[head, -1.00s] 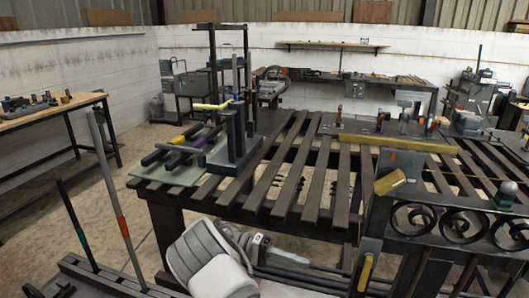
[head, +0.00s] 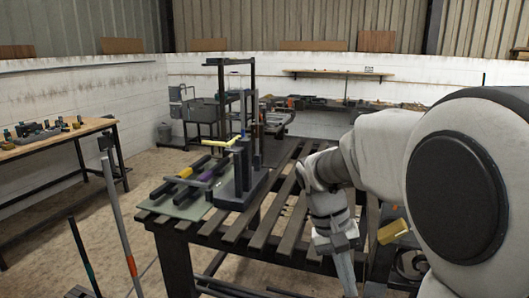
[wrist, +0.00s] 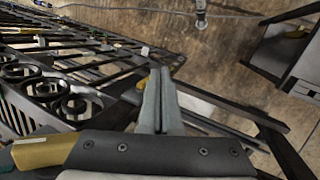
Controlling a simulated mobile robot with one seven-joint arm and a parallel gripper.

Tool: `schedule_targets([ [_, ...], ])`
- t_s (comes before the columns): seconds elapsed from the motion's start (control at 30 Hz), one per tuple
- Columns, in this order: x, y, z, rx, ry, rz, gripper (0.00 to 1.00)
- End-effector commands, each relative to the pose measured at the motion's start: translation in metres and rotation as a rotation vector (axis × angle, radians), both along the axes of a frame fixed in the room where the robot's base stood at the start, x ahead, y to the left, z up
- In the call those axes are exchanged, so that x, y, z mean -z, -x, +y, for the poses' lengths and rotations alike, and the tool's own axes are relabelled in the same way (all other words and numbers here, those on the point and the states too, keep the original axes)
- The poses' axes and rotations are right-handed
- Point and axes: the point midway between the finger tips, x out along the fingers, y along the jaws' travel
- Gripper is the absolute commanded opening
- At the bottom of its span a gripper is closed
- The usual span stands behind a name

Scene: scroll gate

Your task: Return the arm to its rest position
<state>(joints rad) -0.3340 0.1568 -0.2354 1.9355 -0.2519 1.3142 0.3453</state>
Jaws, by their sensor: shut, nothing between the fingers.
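My arm shows large at the right of the head view, bending from the right edge to my gripper (head: 347,275). My gripper hangs pointing down in front of the slatted table's near side. Its tips run close to the bottom edge of the head view. In the wrist view my gripper (wrist: 160,75) shows its two grey fingers pressed together, with nothing between them. The arm hides much of the right part of the table and the back bench.
The scrollwork gate (wrist: 50,85) is left of the fingers in the wrist view. A wooden bench (head: 50,147) stands far left.

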Motion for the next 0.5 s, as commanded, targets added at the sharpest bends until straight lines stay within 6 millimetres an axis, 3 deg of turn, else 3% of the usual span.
schedule_targets([
  [0.1,-0.025,0.020,0.000,-0.024,-0.088,-0.088,0.00],
  [0.5,-0.081,0.082,0.010,-0.134,-0.266,-0.414,0.00],
])
